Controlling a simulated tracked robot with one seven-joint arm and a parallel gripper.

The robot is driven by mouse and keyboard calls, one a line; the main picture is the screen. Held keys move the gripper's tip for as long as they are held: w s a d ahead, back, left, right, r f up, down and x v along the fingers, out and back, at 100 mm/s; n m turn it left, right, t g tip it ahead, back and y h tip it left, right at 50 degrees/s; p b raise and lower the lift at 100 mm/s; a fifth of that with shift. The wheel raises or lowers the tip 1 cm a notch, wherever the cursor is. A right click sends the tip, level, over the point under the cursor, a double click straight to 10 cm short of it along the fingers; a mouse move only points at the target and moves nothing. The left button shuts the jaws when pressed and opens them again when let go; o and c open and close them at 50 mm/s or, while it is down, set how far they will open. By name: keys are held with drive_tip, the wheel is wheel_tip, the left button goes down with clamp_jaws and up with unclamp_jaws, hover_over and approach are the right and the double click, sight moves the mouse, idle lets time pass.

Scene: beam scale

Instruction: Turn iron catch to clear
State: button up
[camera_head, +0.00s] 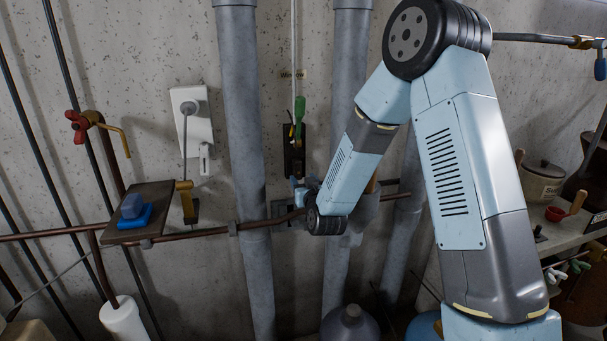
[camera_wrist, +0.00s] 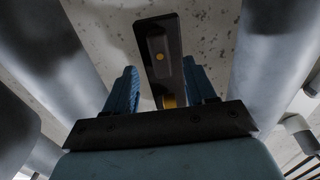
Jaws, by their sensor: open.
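A dark upright plate (camera_wrist: 170,27) with a smaller dark piece and a round brass pin (camera_wrist: 160,58) on it shows in the wrist view. This looks like the iron catch, but I cannot tell for sure. My gripper (camera_wrist: 160,86) is open, with one blue finger on each side of the plate's lower part. Whether the fingers touch it I cannot tell. In the head view a dark plate (camera_head: 294,163) is on the wall between two grey pipes, with a green handle (camera_head: 300,108) above it. My gripper (camera_head: 299,190) is at its lower end, partly hidden by my arm.
Thick grey pipes (camera_head: 246,150) stand close on both sides. A thin brown pipe (camera_head: 205,232) runs across the wall below. To the left are a white lever box (camera_head: 197,130) and a small shelf (camera_head: 150,200) with a blue block.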

sight(299, 173)
drive_tip(key=shift+x, duration=3.1)
drive_tip(key=shift+c, duration=0.2)
